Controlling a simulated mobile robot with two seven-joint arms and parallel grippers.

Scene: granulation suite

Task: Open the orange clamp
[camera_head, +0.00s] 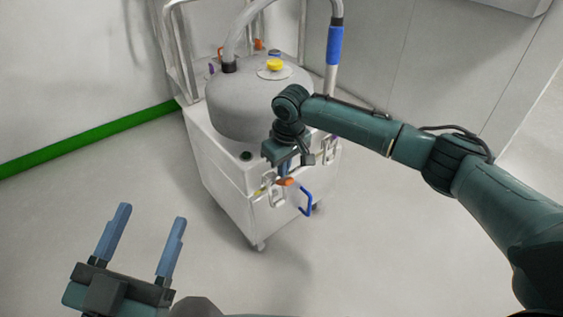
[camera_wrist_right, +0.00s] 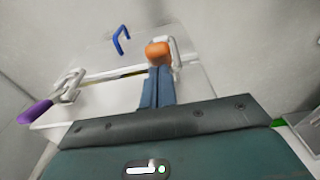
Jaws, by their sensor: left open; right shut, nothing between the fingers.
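The orange clamp's rounded handle (camera_head: 286,182) is on the front of the white wheeled cart, and it also shows in the right wrist view (camera_wrist_right: 158,52) beside a white metal latch loop (camera_wrist_right: 176,50). My right gripper (camera_head: 283,171) is shut and empty, with its blue fingertips (camera_wrist_right: 160,70) right at the orange handle's near end. I cannot tell whether they touch it. The fingers and wrist hide part of the clamp. My left gripper (camera_head: 152,214) is open and empty over bare floor at the lower left.
The cart (camera_head: 222,166) carries a grey rounded vessel (camera_head: 235,105) with a yellow cap (camera_head: 275,64) and a hose. A blue pull handle (camera_head: 307,202) sits beside the orange clamp. A purple-handled clamp (camera_wrist_right: 36,112) shows at left in the wrist view. Floor around the cart is clear.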

